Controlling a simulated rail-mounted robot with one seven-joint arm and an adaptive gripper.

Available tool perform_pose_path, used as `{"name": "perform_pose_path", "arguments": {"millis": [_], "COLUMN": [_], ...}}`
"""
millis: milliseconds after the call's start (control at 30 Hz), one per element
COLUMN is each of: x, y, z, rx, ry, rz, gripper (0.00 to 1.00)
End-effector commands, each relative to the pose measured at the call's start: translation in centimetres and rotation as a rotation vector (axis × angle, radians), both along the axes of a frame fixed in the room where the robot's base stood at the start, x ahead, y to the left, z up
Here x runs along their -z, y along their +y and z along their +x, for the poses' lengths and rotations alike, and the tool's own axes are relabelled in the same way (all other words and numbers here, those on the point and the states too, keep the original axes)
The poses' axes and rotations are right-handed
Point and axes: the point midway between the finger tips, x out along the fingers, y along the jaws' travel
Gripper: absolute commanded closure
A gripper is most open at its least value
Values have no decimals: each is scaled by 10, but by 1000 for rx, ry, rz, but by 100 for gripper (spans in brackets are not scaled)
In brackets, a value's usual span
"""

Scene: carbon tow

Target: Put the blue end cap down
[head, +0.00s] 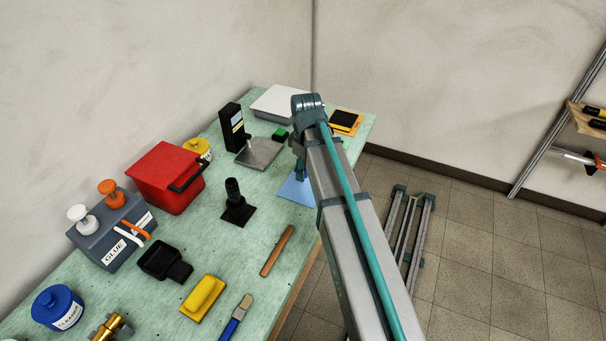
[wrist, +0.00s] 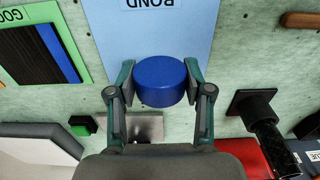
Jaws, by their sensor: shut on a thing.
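A short round blue end cap (wrist: 160,82) sits between the two fingers of my gripper (wrist: 160,85) in the wrist view. The fingers are shut on it from both sides. Behind the cap is a light blue mat (wrist: 195,30) marked "BOND", lying on the green table. I cannot tell whether the cap touches the mat or is just above it. In the head view my arm hides the cap and most of the gripper, and only part of the blue mat (head: 295,188) shows to the left of my arm.
A grey metal plate (head: 260,153) with a black upright device lies behind the mat. A black stand (head: 236,205) and a wooden stick (head: 278,250) lie to the left and front. A red box (head: 165,180) is farther left. An orange-bordered board (head: 346,122) is at the back right.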

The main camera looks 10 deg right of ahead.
Motion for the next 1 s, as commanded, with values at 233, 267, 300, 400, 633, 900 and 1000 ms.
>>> {"name": "perform_pose_path", "arguments": {"millis": [233, 267, 300, 400, 633, 900, 1000], "x": [10, 13, 17, 30, 46, 48, 49], "y": [1, 1, 2, 2, 2, 2, 2], "z": [10, 12, 15, 12, 13, 13, 13], "rx": [0, 0, 0, 0, 0, 0, 0], "ry": [0, 1, 2, 2, 0, 0, 0], "rz": [0, 1, 0, 0, 0, 0, 0], "gripper": [83, 83, 83, 83, 83, 83, 43]}}
